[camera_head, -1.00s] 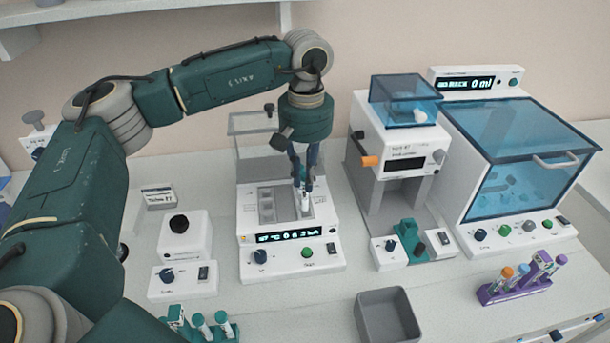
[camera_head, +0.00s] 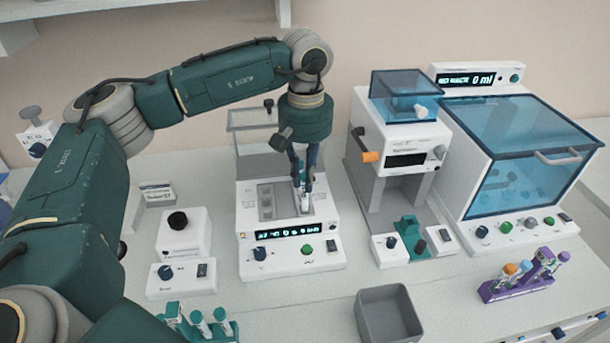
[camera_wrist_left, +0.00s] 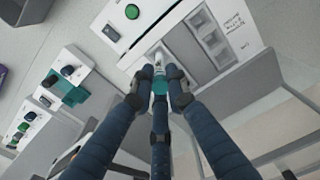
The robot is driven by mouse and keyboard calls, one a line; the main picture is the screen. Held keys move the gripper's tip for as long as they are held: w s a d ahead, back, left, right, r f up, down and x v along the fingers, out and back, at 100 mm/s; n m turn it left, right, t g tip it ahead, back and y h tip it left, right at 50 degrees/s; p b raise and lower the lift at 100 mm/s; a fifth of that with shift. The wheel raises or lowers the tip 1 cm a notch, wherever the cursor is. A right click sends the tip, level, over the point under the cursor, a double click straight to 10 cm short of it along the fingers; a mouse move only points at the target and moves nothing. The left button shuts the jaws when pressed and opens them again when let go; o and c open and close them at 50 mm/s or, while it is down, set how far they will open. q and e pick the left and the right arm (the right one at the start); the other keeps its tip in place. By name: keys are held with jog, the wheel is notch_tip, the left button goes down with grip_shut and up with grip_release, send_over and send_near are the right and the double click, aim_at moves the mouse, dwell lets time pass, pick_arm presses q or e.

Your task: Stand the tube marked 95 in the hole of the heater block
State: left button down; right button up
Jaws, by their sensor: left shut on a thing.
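The heater block (camera_head: 252,237) is a white unit with a lit display, a knob and a green button. Its top has a grey insert with several square wells and a raised clear lid behind. My left gripper (camera_head: 304,188) points down over the right part of this top. It is shut on a tube (camera_head: 305,204), pale with a teal cap (camera_wrist_left: 159,87) in the left wrist view. The tube looks upright, its lower end at the block's top. I cannot tell how deep it sits in the hole, and its mark is not readable. My right gripper is not in view.
A teal rack (camera_head: 218,340) with several tubes stands at the front left. A grey bin (camera_head: 389,312) and a purple rack (camera_head: 517,288) of capped tubes are at the front right. A white dispenser (camera_head: 396,134) and a blue-windowed cabinet (camera_head: 520,160) stand to the right.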

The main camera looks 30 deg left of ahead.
pick_arm(q)
jog(key=shift+f, duration=0.35)
jog(key=shift+f+b, duration=0.6)
jog(key=c, duration=1.6)
grip_release()
jog(key=shift+c, duration=0.2)
notch_tip(320, 180, up, 12)
jog(key=shift+d, duration=0.1)
